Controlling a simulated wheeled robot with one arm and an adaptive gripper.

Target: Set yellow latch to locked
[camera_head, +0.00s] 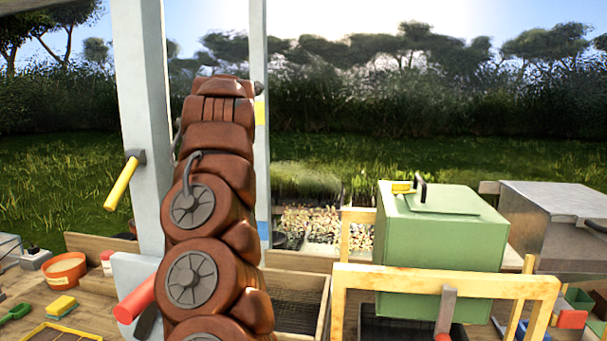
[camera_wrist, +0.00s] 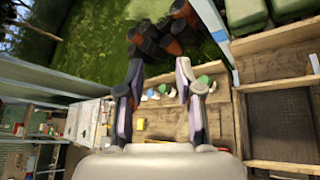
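Two yellow parts could be the latch, and I cannot tell which is. A yellow lever (camera_head: 121,183) on a dark pivot hangs tilted on the pale blue post at the left. A small yellow piece (camera_head: 402,187) lies on top of the green box (camera_head: 440,240), beside a black upright handle (camera_head: 420,188). Neither shows clearly in the wrist view. My gripper (camera_wrist: 160,70) is open, its two fingers apart with nothing between them. In the head view my brown arm stands upright in the middle and my gripper cannot be made out.
The pale post (camera_head: 140,120) rises left of my arm. A red cylinder (camera_head: 136,299) sits low beside it. A wooden frame (camera_head: 440,281) stands before the green box, with a metal box (camera_head: 555,225) to the right. An orange pot (camera_head: 64,270) and a sponge (camera_head: 61,306) lie at left.

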